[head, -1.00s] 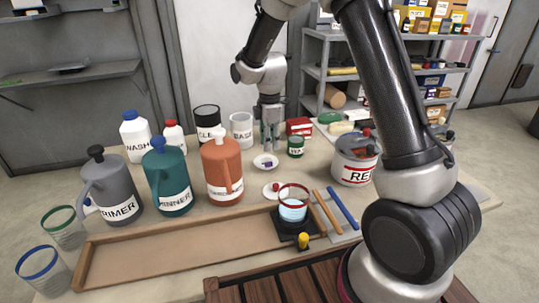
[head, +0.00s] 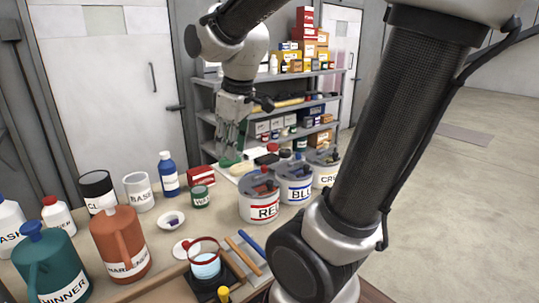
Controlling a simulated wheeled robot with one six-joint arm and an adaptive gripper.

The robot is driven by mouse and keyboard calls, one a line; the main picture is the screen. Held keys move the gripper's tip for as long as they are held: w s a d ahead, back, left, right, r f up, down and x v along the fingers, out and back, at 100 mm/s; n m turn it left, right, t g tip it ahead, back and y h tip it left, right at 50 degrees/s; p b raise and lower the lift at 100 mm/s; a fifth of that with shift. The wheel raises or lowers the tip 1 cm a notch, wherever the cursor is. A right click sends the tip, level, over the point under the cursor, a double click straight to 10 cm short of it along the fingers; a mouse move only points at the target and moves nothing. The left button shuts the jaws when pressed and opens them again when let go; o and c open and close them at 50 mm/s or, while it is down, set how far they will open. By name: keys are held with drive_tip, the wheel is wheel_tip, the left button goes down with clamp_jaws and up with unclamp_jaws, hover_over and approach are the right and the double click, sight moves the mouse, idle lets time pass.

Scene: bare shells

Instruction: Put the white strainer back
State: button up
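I cannot make out a white strainer for certain in the head view. My gripper (head: 229,152) points down over the far side of the table, in front of the shelf rack. Its fingertips are near a green item (head: 230,162) on a white sheet or tray; I cannot tell whether they touch it. The fingers are small and overlap, so their opening is unclear, and no held object shows. A red-rimmed clear cup (head: 205,262) with light blue contents stands on a black base.
RED (head: 259,207), BLUE (head: 296,194) and third (head: 324,176) cans stand right of centre. Orange (head: 118,245) and teal (head: 55,270) jugs and several bottles crowd the left. A shelf rack (head: 270,78) with boxes stands behind. My own arm covers much of the right.

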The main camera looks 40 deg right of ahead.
drive_tip(key=s+d+m+t, duration=0.1)
drive_tip(key=s+d+m, duration=0.2)
drive_tip(key=s+m, duration=0.3)
drive_tip(key=s, duration=0.5)
drive_tip(key=shift+s, duration=0.2)
